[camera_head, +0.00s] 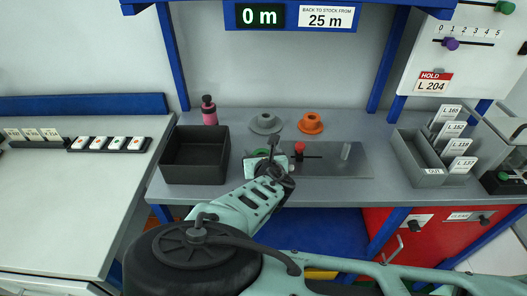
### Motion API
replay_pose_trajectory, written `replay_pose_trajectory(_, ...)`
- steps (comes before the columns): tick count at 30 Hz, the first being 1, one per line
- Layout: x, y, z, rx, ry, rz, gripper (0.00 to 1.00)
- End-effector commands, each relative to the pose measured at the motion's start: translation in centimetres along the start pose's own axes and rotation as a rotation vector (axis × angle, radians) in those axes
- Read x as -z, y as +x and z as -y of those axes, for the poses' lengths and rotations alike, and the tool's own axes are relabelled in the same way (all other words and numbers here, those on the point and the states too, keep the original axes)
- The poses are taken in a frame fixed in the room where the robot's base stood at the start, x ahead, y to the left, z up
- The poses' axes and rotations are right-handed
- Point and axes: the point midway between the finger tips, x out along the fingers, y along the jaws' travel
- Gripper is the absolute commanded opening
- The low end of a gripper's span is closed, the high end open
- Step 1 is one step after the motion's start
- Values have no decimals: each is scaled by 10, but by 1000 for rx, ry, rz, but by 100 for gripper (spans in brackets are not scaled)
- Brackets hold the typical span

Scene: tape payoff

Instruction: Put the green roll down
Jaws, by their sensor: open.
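My gripper (268,158) is open at the far end of my pale green arm, over the left end of the grey plate (345,164) on the workbench. A small patch of green, seemingly the green roll (261,152), shows just behind and beside the gripper. Most of it is hidden by the gripper and wrist. I cannot tell whether it touches the jaws or rests on the plate.
A black bin (196,160) stands left, with a pink bottle (209,111) behind it. Grey (265,124) and orange (311,123) hubs stand at the back. A red-knobbed fixture (300,149) is close right of the gripper. A card rack (418,160) stands right.

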Motion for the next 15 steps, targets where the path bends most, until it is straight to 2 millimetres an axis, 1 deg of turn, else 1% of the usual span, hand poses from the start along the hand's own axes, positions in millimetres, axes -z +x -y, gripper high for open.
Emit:
replay_pose_trajectory(9, 2, -1, -2, -2, 0, 0, 79)
replay_pose_trajectory(11, 2, -1, -2, -2, 0, 0, 63)
replay_pose_trajectory(12, 2, -1, -2, -2, 1, 0, 51)
replay_pose_trajectory(15, 2, -1, -2, -2, 1, 0, 28)
